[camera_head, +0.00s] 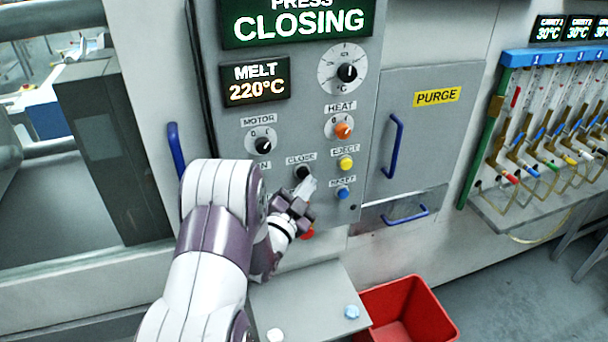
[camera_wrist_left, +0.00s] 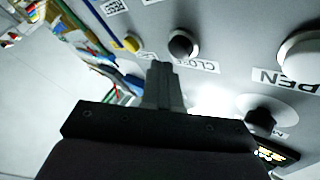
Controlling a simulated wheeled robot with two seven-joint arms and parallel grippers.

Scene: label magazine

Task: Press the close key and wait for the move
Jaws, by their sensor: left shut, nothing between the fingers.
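The black close key (camera_head: 303,172) sits under its CLOSE label on the grey control panel (camera_head: 300,120). It also shows in the left wrist view (camera_wrist_left: 183,45), beside the upside-down CLOSE label. My left gripper (camera_head: 307,186) is shut and empty, its tips just below the key in the head view. In the left wrist view the shut fingers (camera_wrist_left: 162,68) end close to the key; I cannot tell whether they touch it. The green display (camera_head: 298,22) reads PRESS CLOSING. My right gripper is not in view.
Yellow eject (camera_head: 346,163) and blue reset (camera_head: 343,193) keys are right of the close key. A red button (camera_head: 307,233) is partly hidden by my gripper. A white open key (camera_wrist_left: 303,50) shows in the wrist view. A red bin (camera_head: 405,305) stands below.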

